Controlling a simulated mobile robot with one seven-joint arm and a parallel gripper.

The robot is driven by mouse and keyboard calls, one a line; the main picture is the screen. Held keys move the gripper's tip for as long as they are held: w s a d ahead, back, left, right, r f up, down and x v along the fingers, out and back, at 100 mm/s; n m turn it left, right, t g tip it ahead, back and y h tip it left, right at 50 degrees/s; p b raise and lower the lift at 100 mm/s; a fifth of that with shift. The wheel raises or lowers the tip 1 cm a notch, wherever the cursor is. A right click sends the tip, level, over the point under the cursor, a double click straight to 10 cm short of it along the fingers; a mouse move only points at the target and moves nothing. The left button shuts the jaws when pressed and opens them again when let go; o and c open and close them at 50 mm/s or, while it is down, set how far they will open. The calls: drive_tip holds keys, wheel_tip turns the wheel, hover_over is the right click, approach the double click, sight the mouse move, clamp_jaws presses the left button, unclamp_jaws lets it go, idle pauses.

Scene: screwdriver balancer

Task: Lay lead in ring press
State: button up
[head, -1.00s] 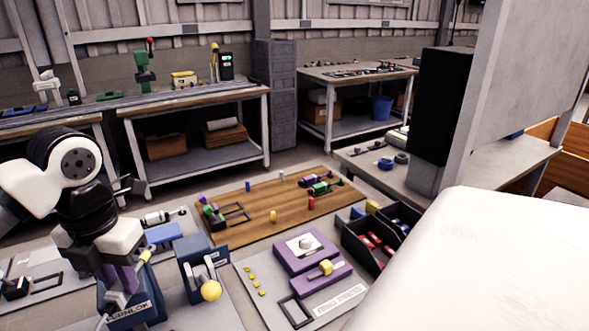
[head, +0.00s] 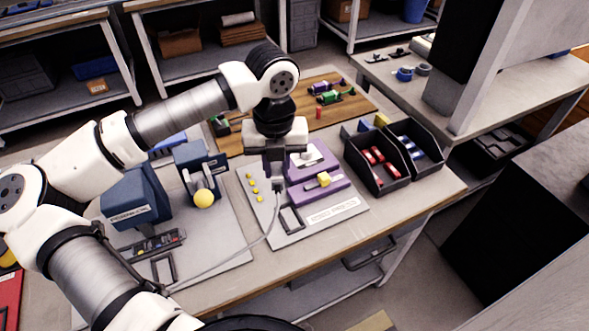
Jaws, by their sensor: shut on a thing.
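The purple ring press (head: 329,184) sits on a grey board right of my gripper. It has a yellow block on its front part and a pale top. My gripper (head: 277,180) points down over the board, just left of the press and apart from it as far as I can tell. It is shut on the end of a thin grey lead (head: 262,238). The lead hangs from the fingers and trails down and left across the boards. Its far end is hidden behind my arm. My wrist hides part of the press's back left.
Several yellow pieces (head: 254,188) and a black frame (head: 291,221) lie on the press board. A blue machine (head: 140,193) and a blue lever device with a yellow ball (head: 203,198) stand left. Black bins (head: 376,185) with red and blue parts stand right.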

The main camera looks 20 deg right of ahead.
drive_tip(key=f+n+b, duration=0.1)
drive_tip(key=f, duration=0.2)
drive_tip(key=s+d+f+n, duration=0.1)
drive_tip(key=f, duration=0.2)
drive_tip(key=s+f+n+b, duration=0.1)
drive_tip(key=f+n, duration=0.1)
drive_tip(key=f, duration=0.2)
drive_tip(key=shift+d+f+b, duration=0.1)
drive_tip(key=shift+d+b, duration=0.2)
drive_tip(key=shift+d, duration=0.05)
drive_tip(key=shift+f+b, duration=0.7)
drive_tip(key=shift+b, duration=0.35)
drive_tip(key=shift+f+b, duration=0.55)
drive_tip(key=shift+b, duration=0.35)
drive_tip(key=o, duration=1)
drive_tip(key=shift+r, duration=0.1)
